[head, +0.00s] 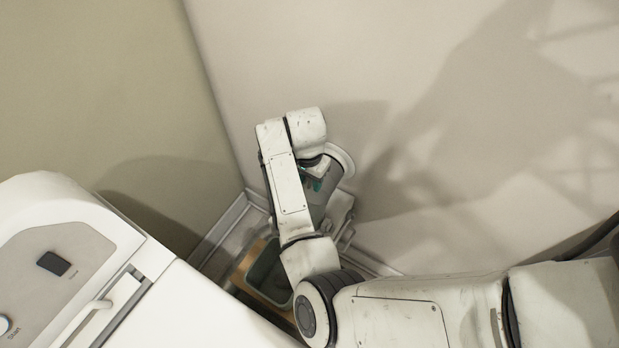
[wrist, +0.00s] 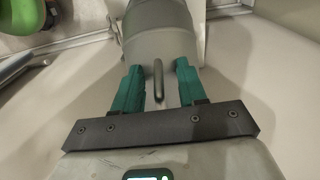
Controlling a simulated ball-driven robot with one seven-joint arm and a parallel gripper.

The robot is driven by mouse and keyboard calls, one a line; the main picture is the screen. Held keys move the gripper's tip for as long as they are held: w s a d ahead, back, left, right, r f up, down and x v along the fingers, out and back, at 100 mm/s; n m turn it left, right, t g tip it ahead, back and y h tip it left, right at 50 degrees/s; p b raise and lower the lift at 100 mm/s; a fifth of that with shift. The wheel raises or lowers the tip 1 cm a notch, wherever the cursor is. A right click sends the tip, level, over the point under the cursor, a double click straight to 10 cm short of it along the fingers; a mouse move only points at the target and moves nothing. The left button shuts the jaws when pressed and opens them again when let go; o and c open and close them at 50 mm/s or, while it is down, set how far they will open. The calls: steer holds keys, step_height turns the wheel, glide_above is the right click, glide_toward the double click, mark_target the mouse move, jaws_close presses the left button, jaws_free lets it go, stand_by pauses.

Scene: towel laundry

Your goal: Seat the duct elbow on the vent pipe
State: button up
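A grey rounded duct piece, which looks like the duct elbow (wrist: 160,28), fills the top middle of the wrist view. A narrow grey tab (wrist: 158,82) sticks out from it toward me. My gripper (wrist: 158,75) has its two teal fingers on either side of this tab, with a visible gap on each side. The fingertips are close to the elbow's body; whether they touch it is unclear. In the head view the elbow (head: 327,192) is partly hidden behind my wrist, beside a pale round rim (head: 342,157) near the wall. I cannot clearly make out the vent pipe or whether the elbow sits on it.
A white washer or dryer (head: 120,270) stands at the lower left. A grey bin (head: 268,272) sits low beside it. The walls meet in a corner close behind my arm.

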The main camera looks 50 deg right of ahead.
steer(key=r, duration=1)
steer(key=shift+a+r, duration=0.25)
steer(key=shift+r, duration=0.15)
